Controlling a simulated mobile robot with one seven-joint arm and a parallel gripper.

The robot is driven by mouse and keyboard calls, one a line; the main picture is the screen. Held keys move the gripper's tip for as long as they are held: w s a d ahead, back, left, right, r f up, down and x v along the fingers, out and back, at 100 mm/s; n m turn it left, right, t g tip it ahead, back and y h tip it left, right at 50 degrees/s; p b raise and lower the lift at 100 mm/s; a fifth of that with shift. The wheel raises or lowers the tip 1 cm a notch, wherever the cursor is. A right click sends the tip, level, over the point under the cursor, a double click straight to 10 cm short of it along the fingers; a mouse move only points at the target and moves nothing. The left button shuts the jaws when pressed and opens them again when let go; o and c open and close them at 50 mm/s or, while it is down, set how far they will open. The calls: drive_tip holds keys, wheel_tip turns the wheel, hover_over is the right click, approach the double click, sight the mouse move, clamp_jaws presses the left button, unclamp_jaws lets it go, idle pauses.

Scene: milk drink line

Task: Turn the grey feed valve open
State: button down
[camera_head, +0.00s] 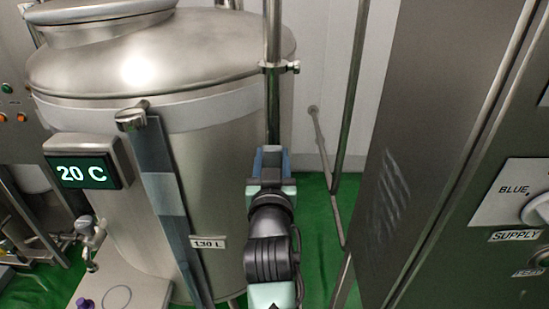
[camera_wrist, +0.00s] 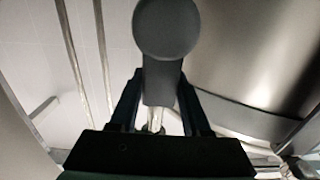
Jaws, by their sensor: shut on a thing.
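The grey feed valve shows in the wrist view as a dark grey lever (camera_wrist: 160,82) with a round end. Its lever lies between the two fingers of my gripper (camera_wrist: 158,92), which is shut on it. A small bright metal stem shows below the lever, between the fingers. In the head view my gripper (camera_head: 269,160) is at the vertical steel pipe (camera_head: 272,95), in front of the tank's right side. There the valve is hidden behind my gripper and I cannot tell the lever's angle.
A large steel tank (camera_head: 130,220) with a 20 C display (camera_head: 82,173) stands at left. A steel cabinet (camera_head: 410,150) with a BLUE SUPPLY knob (camera_head: 538,210) stands close at right. Thin pipes (camera_head: 350,100) run behind. Green floor (camera_head: 315,215) shows between tank and cabinet.

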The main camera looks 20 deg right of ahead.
idle(0.4)
drive_tip(key=shift+c, duration=1.8)
unclamp_jaws()
drive_tip(key=shift+a, duration=0.1)
drive_tip(key=b+v, duration=0.3)
drive_tip(key=v, duration=1)
drive_tip(key=shift+r, duration=0.1)
